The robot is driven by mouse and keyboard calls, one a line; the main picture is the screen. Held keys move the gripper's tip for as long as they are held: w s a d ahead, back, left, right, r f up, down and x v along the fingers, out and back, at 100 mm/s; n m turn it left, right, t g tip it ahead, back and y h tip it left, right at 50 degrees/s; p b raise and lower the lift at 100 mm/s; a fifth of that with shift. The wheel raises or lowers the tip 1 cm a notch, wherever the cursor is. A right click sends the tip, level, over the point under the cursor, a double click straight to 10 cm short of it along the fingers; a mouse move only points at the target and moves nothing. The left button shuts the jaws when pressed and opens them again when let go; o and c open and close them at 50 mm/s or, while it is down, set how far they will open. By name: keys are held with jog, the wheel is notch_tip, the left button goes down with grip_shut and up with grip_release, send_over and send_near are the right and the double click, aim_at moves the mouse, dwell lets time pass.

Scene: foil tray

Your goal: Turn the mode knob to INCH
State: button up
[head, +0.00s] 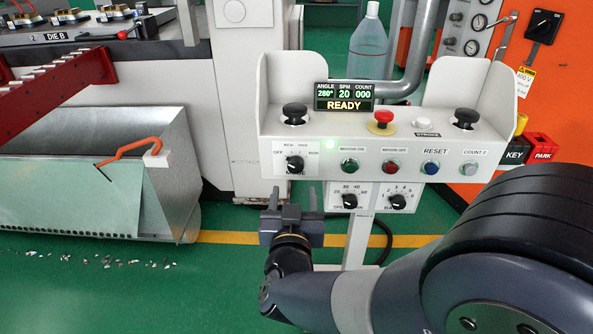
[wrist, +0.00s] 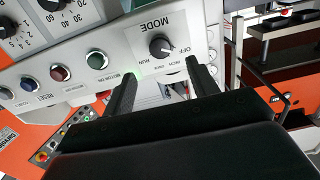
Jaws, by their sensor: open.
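The black mode knob (head: 295,163) sits at the left of the white control panel (head: 300,132), under small position labels, with OFF at the left and RUN at the right. In the wrist view the mode knob (wrist: 161,48) appears upside down above the fingertips, and its pointer seems to face OFF. INCH is printed small between OFF and RUN. My gripper (head: 292,203) is open and empty, below and in front of the knob, not touching it. In the wrist view my gripper (wrist: 160,72) has its fingers spread on either side of the knob's line.
The display (head: 344,96) reads READY. A red emergency button (head: 383,119) and black palm buttons stand on the top ledge. A green button (head: 349,166) sits right of the knob; two more dials (head: 349,201) are below. A metal bin (head: 100,170) stands left.

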aim_at(295, 168)
jog(key=w+b, duration=0.1)
jog(key=w, duration=0.7)
jog(key=shift+w+d+b, duration=0.15)
jog(key=shift+b, duration=0.15)
jog(key=c, duration=1)
